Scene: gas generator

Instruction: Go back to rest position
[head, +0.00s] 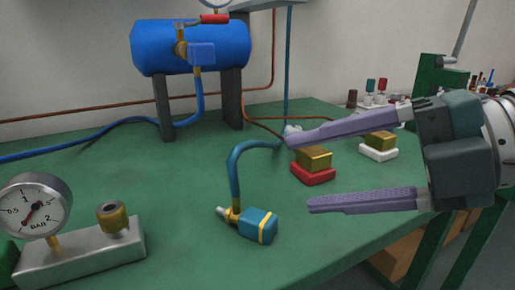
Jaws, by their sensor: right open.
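My right gripper (298,172) comes in from the right above the green table (185,195). Its two purple fingers are spread wide and point left, with nothing held between them. The upper finger passes in front of part of the brass block on a red base (313,173). The lower finger is to the right of a blue connector with a yellow band (257,225), which lies on the table at the end of a blue hose (235,170). My left gripper is not in view.
A blue tank (190,45) stands on dark legs at the back. A pressure gauge (34,206) on a metal block (85,255) is at front left. A brass block on a white base (378,148) sits behind my right gripper. The table's middle left is clear.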

